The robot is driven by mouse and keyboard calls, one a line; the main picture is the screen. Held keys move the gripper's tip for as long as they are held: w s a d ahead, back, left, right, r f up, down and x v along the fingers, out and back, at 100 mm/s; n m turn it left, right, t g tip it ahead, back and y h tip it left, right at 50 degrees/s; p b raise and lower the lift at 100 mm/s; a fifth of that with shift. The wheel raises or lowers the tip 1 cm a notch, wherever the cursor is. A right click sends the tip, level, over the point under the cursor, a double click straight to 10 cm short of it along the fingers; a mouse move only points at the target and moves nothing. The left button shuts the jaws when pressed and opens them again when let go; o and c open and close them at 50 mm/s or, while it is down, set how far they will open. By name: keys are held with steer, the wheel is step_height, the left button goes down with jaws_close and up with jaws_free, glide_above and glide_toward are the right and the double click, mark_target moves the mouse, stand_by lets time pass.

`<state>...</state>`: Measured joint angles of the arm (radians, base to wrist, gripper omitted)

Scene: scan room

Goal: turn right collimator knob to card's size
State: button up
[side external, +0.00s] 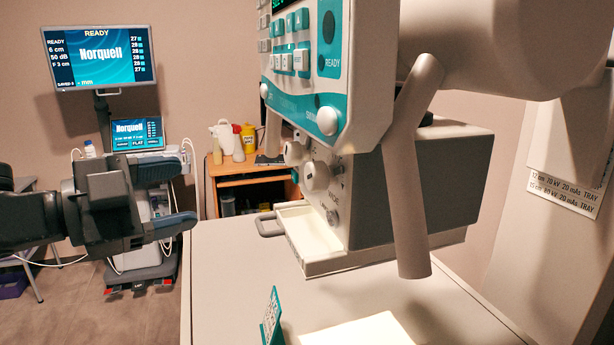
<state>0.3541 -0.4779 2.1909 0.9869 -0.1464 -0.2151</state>
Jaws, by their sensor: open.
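The collimator (415,195) is a box with a pale front and dark side, hanging under the tube head. Two pale round knobs are on its front: the left knob (292,152) and the larger-looking right knob (317,177). Their pointer settings are too small to read. A small teal-edged card (270,318) stands upright on the table, nearly edge-on, and its print is unreadable. My gripper (185,195) is at the left, open and empty, its fingers pointing right toward the collimator. In the picture it is well left of the knobs and apart from them.
A control panel (305,75) with a white dial (327,121) overhangs the knobs. A thick handle bar (405,170) hangs before the collimator's side. A white tray (308,222) sits below. The table (225,290) is mostly clear. Wall labels (566,190) list cm, kV and mAs.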

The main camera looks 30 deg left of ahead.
mark_target(308, 177)
steer(key=w+d+m+h, duration=0.1)
steer(key=w+d, duration=0.2)
steer(key=d, duration=0.1)
steer(key=w+d+r+m+g+h, duration=0.1)
steer(key=w+d, duration=0.2)
steer(key=d, duration=0.2)
steer(key=w+d+m+g+h, duration=0.1)
steer(key=w+d+m+h, duration=0.1)
steer(key=w+d, duration=0.1)
steer(key=shift+d+r, duration=0.2)
steer(key=shift+d, duration=0.5)
steer(key=c, duration=0.9)
